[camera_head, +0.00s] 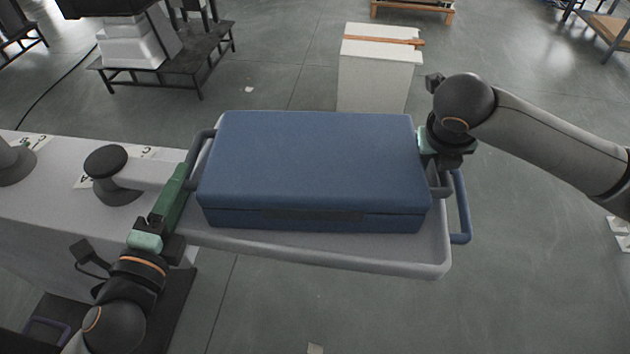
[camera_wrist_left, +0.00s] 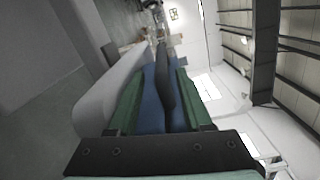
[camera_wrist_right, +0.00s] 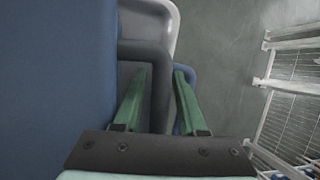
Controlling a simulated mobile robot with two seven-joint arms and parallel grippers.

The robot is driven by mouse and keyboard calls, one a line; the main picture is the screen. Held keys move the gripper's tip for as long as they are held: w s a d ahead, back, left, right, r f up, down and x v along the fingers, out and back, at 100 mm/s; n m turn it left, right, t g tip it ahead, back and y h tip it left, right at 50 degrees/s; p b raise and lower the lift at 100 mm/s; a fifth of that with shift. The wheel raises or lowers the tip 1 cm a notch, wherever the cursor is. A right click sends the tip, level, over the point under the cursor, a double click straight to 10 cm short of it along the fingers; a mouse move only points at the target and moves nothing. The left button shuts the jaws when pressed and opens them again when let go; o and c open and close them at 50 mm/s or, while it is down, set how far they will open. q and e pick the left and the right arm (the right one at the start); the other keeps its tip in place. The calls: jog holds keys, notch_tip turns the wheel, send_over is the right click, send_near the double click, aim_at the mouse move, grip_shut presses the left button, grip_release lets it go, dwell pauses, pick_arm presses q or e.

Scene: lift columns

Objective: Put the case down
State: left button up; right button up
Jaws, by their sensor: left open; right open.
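The blue case (camera_head: 315,160) lies flat on a grey platform (camera_head: 400,260), with a dark handle at each short end. My left gripper (camera_head: 178,190) is open at the case's left end; in the left wrist view its green fingers (camera_wrist_left: 160,95) stand either side of the dark left handle (camera_wrist_left: 163,78). My right gripper (camera_head: 430,150) is open above the right end. In the right wrist view its fingers (camera_wrist_right: 160,95) straddle the right handle (camera_wrist_right: 155,75). Whether the fingers touch the handles cannot be told.
A blue rail (camera_head: 461,205) sticks out from the platform's right end. A white surface (camera_head: 50,185) with dark-capped grey posts extends to the left. A white block (camera_head: 378,75) stands behind the case, and a dark bench (camera_head: 165,70) stands at the back left.

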pick_arm(q)
jog(key=shift+r+v, duration=0.15)
jog(key=shift+v, duration=0.8)
jog(key=shift+r+v, duration=0.15)
jog(key=shift+v, duration=0.8)
pick_arm(e)
jog(key=shift+a, duration=0.15)
pick_arm(q)
jog(key=shift+s+d+r, duration=0.1)
jog(key=shift+s, duration=0.05)
pick_arm(e)
jog(key=v, duration=1.2)
pick_arm(q)
jog(key=shift+s, duration=0.1)
pick_arm(e)
jog(key=shift+s, duration=0.15)
